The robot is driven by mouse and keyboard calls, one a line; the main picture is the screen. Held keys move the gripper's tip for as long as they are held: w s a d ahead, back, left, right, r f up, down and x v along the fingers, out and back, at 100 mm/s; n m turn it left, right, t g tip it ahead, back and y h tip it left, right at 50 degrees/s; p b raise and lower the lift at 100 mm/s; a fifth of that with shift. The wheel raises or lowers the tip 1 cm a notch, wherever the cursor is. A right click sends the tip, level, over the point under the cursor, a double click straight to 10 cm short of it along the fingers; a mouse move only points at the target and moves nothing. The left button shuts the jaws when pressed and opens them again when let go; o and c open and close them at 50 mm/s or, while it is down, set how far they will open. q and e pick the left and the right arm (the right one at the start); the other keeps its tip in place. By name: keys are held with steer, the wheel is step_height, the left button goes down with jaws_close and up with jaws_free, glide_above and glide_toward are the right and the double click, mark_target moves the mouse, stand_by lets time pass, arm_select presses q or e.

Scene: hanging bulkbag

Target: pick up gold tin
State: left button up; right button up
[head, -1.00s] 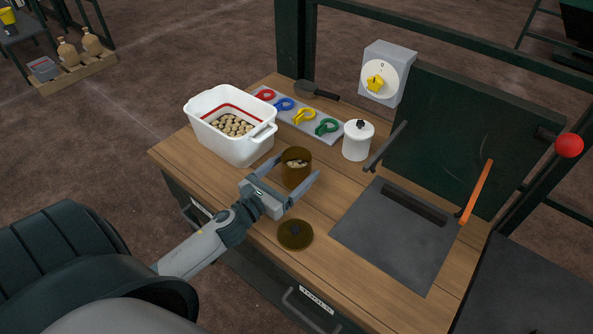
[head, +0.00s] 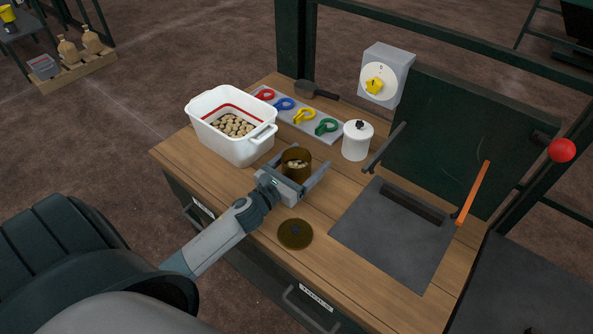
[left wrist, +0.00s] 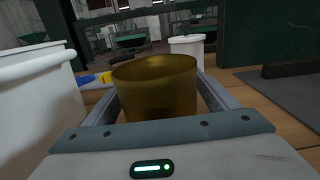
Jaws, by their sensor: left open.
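The gold tin (head: 296,165) stands upright and lidless on the wooden bench, with pale round pieces inside. My left gripper (head: 305,168) is open, with one finger on each side of the tin. In the left wrist view the tin (left wrist: 155,88) fills the space between the two fingers, close to the palm. I cannot tell whether the fingers touch it. My right gripper is not seen.
A white tub (head: 232,125) of pale round pieces stands left of the tin. A white lidded canister (head: 357,140) stands behind right. Coloured clips lie on a grey strip (head: 330,134). A dark metal plate (head: 395,235) lies right, below an upright dark panel (head: 465,135).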

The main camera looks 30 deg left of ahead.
arm_select(q)
steer(key=shift+c, duration=1.3)
steer(key=c, duration=1.3)
steer(key=shift+o, duration=0.2)
steer(key=shift+r, duration=0.8)
steer(key=r, duration=0.3)
steer(key=shift+s+d, duration=0.1)
steer(key=shift+d, duration=0.2)
steer(key=s+d+r, duration=0.3)
steer(key=d+r, duration=0.3)
steer(key=d, duration=0.4)
steer(key=shift+d+r, duration=0.25)
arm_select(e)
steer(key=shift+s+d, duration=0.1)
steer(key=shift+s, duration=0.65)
